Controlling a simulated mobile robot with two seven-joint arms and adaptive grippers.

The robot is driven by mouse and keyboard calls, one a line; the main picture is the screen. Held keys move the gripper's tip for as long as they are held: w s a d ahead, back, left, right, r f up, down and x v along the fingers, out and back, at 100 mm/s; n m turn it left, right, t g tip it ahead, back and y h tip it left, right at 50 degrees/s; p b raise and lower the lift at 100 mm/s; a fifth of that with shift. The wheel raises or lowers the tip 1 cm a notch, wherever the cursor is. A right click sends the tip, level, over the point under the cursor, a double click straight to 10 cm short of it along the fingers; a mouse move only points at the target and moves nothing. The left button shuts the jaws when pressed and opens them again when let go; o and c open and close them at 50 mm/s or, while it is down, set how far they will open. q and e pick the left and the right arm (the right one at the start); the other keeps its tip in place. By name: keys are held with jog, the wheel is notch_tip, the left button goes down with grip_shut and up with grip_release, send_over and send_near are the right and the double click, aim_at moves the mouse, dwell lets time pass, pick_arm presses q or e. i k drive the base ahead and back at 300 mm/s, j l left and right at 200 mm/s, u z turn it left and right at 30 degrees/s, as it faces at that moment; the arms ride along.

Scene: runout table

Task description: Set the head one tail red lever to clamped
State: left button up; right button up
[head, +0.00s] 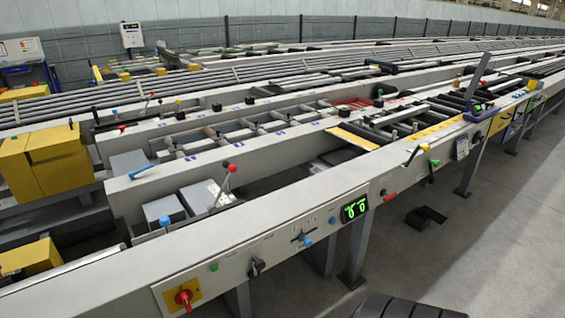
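A lever with a red ball knob (232,168) stands on a slanted metal rod in the near bay of the machine, left of centre. Its rod leans up to the right from a grey block. A smaller red knob (122,128) shows farther back on the left. A red handle (390,197) sticks out from the front rail, right of the green display. I cannot tell from labels which one is the head one tail lever, nor which position is clamped. Neither of my grippers is in view.
The long grey front rail (110,287) carries a red rotary switch (184,298) on a yellow plate, a black knob (257,266) and a green-lit display (354,208). A blue knob (165,221) stands near the red-ball lever. Open grey floor (480,255) lies at right.

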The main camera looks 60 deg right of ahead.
aim_at(212, 208)
jog(key=z, duration=1.5)
jog(key=i+l+z, duration=0.3)
jog(key=k+l, duration=0.05)
